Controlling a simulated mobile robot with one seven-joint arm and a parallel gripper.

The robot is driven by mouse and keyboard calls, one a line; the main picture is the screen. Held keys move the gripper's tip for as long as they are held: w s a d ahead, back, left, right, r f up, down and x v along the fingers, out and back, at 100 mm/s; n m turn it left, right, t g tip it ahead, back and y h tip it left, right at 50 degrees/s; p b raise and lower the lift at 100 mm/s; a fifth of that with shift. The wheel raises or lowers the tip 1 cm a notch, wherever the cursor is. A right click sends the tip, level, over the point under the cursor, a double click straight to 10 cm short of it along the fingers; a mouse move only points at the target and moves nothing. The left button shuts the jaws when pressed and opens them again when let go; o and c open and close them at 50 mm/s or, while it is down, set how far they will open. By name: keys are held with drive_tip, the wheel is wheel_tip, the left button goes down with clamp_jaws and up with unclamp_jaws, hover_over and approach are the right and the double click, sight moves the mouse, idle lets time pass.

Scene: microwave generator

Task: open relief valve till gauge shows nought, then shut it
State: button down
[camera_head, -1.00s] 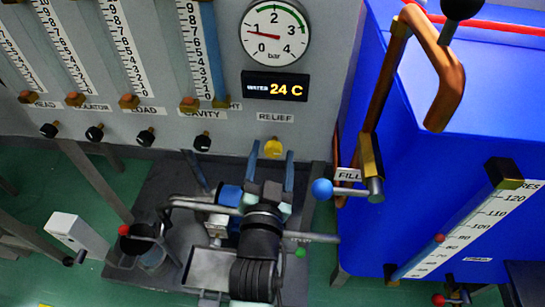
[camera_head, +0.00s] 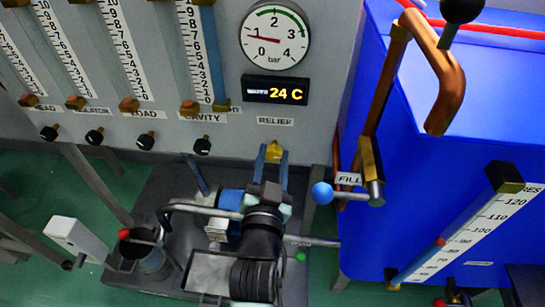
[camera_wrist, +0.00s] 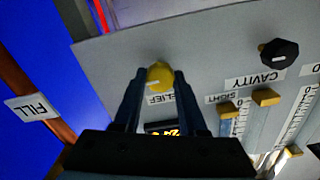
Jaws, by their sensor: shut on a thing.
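The yellow relief valve knob (camera_head: 274,153) sits on the grey panel under the RELIEF label (camera_head: 275,121). My gripper (camera_head: 272,160) has its two blue fingers closed on the knob's sides. In the wrist view, the fingers (camera_wrist: 160,88) stand either side of the yellow knob (camera_wrist: 160,75), partly framing the RELIEF label. The round bar gauge (camera_head: 275,40) has a 0 to 4 scale and a green arc at the upper right. Its red needle points left, a little below 1.
A display (camera_head: 275,89) reads water 24 C. Black knobs (camera_head: 202,146) line the panel to the left. At right, the blue tank (camera_head: 470,120) carries a copper pipe (camera_head: 448,90) and a FILL lever with a blue ball (camera_head: 322,193).

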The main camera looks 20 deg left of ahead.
drive_tip(key=n+p, duration=0.2)
drive_tip(key=n, duration=0.1)
drive_tip(key=shift+r, duration=0.15)
drive_tip(key=n+p, duration=0.2)
drive_tip(key=n, duration=0.2)
drive_tip(key=n+p, duration=0.1)
drive_tip(key=n, duration=0.4)
drive_tip(key=shift+p, duration=0.4)
drive_tip(key=shift+n, duration=1.9)
drive_tip(key=shift+c, duration=2.3)
unclamp_jaws()
drive_tip(key=shift+s+f+p, duration=0.15)
drive_tip(key=shift+f+p, duration=0.05)
drive_tip(key=shift+p, duration=0.1)
